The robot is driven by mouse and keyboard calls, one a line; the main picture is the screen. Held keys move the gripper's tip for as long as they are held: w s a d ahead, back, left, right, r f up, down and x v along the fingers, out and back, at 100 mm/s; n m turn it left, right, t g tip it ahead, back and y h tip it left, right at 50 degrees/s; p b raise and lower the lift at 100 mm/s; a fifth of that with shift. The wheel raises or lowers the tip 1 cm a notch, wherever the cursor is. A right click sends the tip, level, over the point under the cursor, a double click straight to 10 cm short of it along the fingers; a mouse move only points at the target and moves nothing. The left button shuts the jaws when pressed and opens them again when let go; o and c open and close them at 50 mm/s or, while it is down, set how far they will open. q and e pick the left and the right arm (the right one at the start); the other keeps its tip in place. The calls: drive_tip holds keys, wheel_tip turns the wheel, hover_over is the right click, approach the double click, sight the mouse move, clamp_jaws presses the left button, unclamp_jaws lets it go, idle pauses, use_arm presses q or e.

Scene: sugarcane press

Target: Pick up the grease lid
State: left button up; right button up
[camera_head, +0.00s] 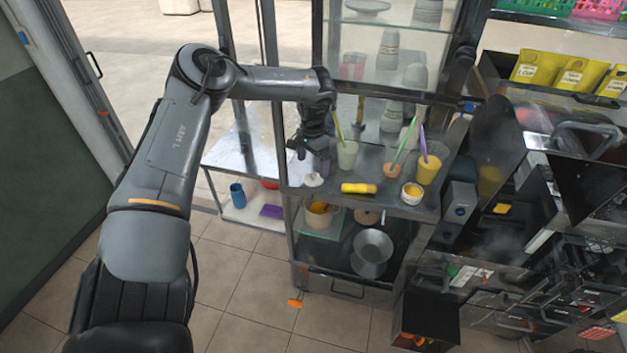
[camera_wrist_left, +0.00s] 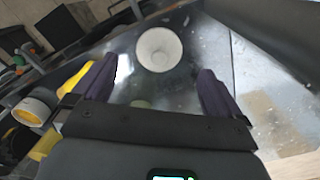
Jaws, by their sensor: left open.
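A small white round piece, which looks like the grease lid (camera_head: 313,180), lies on the metal shelf (camera_head: 293,173) near its left end. In the left wrist view the white lid (camera_wrist_left: 158,48) is just beyond and between the fingertips, apart from both. My left gripper (camera_head: 312,161) is open and empty, pointing down just above the lid. Its two dark purple fingers (camera_wrist_left: 157,72) stand wide apart in the left wrist view. An open round tub with yellow content (camera_head: 411,193) sits further right on the shelf. My right gripper is not in view.
A yellow cylinder (camera_head: 358,188) lies right of the lid. Cups with straws, one pale (camera_head: 347,155) and one yellow (camera_head: 428,169), stand behind it. A glass-fronted cabinet (camera_head: 365,55) rises at the back. Metal pans (camera_head: 372,246) sit on the lower shelf.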

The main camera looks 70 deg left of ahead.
sight(313, 174)
use_arm(q)
drive_tip(key=shift+f, duration=2.65)
drive_tip(key=shift+c, duration=0.2)
drive_tip(key=c, duration=1.1)
drive_tip(key=shift+o, duration=0.2)
